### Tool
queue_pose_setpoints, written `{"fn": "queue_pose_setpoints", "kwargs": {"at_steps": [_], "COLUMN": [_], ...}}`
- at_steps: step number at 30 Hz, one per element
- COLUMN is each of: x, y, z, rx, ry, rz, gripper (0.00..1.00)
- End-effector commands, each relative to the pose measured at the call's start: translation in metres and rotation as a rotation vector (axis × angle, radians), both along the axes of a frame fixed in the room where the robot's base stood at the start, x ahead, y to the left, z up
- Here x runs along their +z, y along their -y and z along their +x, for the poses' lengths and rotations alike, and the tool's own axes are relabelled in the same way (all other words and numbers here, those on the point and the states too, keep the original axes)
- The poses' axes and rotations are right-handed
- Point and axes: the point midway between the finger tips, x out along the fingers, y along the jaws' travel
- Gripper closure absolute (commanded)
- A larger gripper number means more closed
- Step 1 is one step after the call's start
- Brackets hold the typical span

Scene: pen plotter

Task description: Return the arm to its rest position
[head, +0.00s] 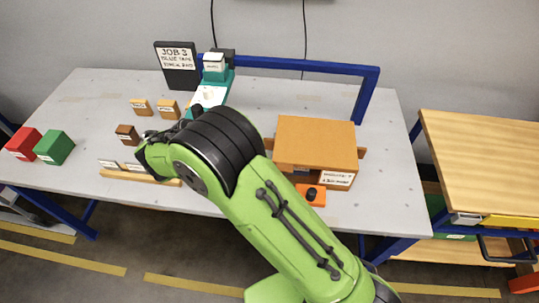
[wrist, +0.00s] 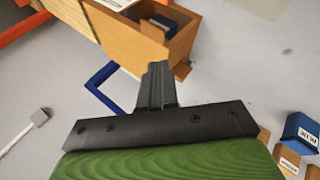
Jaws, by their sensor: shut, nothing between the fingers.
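My gripper (wrist: 157,82) is in the wrist view, its two dark fingers pressed together with nothing between them. Below the fingertips in that view is an open wooden box or drawer (wrist: 128,38) with a dark item inside; I cannot tell the distance between them. In the head view my green arm (head: 285,240) reaches from the bottom right over the table to the left, its black joint above the middle of the table. The gripper's fingers are hidden or too small to make out there.
The grey table (head: 90,110) holds a wooden cabinet (head: 315,140), an orange piece with a black knob (head: 311,195), a teal plotter (head: 212,92), a black job sign (head: 177,66), a red block (head: 24,144), a green block (head: 55,147) and small wooden blocks (head: 141,107). A wooden side bench (head: 485,160) stands right.

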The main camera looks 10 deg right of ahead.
Motion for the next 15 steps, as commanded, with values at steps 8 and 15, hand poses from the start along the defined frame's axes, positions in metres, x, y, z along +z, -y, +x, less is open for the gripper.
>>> {"fn": "queue_pose_setpoints", "kwargs": {"at_steps": [8,15], "x": [0.007,0.025], "y": [-0.016,-0.002], "z": [-0.003,-0.001], "rx": [-0.001,-0.013], "ry": [0.001,0.004], "rz": [0.000,0.050], "gripper": [1.00,1.00]}}
